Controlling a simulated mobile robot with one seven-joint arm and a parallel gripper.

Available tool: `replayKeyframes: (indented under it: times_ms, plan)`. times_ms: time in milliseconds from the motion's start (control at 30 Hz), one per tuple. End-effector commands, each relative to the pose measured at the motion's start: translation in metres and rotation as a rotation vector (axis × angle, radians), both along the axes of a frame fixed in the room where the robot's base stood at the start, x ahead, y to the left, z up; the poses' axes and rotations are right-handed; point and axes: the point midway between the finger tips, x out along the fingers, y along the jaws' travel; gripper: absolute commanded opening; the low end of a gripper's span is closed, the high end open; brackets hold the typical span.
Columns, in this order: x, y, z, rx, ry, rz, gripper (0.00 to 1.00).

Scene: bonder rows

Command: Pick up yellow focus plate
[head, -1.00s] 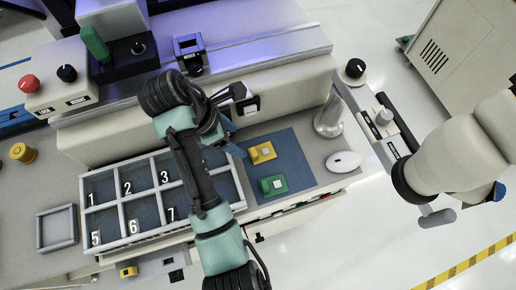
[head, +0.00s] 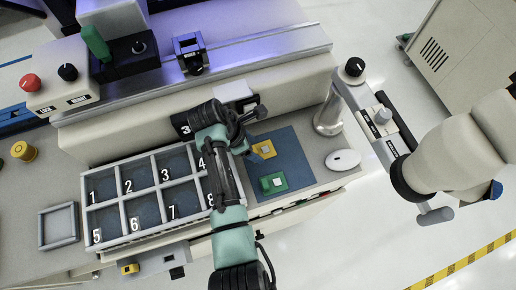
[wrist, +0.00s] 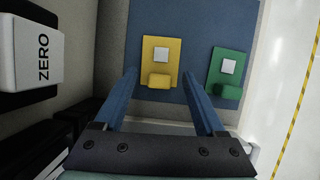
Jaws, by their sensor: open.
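The yellow focus plate (head: 264,149) lies on the blue mat (head: 289,150), with a pale square on its face. In the wrist view the yellow plate (wrist: 161,62) is ahead of and between the two blue fingers of my gripper (wrist: 160,82). The gripper is open and nothing is between its jaws that I can see held. In the head view my gripper (head: 250,146) hangs just left of the yellow plate, and its fingers hide part of the plate's left side. Whether the fingertips touch the mat, I cannot tell.
A green plate (head: 273,183) lies on the mat close by; it is right of the yellow one in the wrist view (wrist: 228,74). A numbered tray (head: 160,236) stands left of the mat. A white mouse (head: 343,160) and a microscope (head: 440,165) are at the right.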

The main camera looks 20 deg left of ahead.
Motion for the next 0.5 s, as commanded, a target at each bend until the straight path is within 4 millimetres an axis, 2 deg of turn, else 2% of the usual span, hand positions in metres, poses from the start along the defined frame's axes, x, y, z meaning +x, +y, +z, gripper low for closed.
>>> replayKeyframes:
  times_ms: [100,333,500]
  plan:
    - [0.0019,-0.0028,-0.0071,0.0,0.0,-0.001,0.72]
    - [0.0021,-0.0028,-0.0077,0.001,-0.001,-0.001,0.72]
    - [0.002,-0.0027,-0.0076,0.001,-0.001,-0.001,0.42]
